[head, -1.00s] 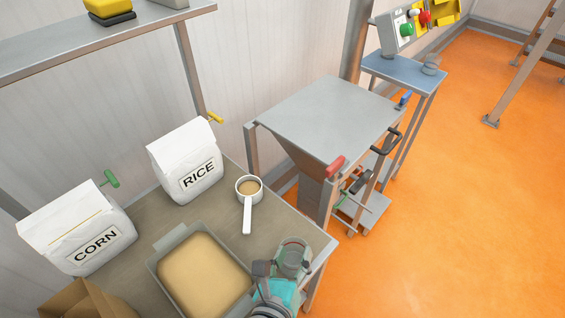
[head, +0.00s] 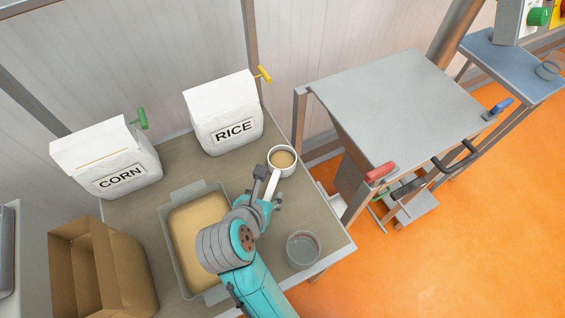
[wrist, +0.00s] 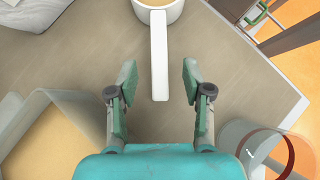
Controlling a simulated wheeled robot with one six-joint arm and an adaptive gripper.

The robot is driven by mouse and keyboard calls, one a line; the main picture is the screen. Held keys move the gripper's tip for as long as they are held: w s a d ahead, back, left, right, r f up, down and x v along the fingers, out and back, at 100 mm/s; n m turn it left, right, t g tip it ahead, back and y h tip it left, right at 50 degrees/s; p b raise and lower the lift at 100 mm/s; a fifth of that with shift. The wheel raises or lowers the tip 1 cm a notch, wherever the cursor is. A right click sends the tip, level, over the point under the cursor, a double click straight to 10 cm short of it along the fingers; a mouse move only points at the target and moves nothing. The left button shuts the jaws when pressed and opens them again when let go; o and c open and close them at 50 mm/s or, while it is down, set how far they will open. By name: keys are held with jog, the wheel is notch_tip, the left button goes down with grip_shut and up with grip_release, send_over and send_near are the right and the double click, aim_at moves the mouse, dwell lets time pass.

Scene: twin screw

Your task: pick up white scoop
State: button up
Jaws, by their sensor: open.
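The white scoop (head: 282,161) sits on the table near its back right part, with tan powder in its cup. Its handle points toward me. In the wrist view the white scoop (wrist: 159,52) has its cup at the top edge, and its handle reaches down between my fingers. My gripper (wrist: 159,83) is open, one finger on each side of the handle end, with a gap on both sides. In the head view my gripper (head: 268,187) is over the handle and partly hides it.
A tray of tan powder (head: 171,243) lies left of my gripper. A clear cup (head: 303,249) stands at the right front of the table. Rice (head: 223,115) and corn (head: 106,160) bags stand behind. A cardboard box (head: 128,265) is at left, a grey hopper (head: 400,100) at right.

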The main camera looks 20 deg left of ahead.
aim_at(270, 189)
jog(key=shift+x, duration=2.6)
jog(key=shift+r, duration=0.1)
grip_shut()
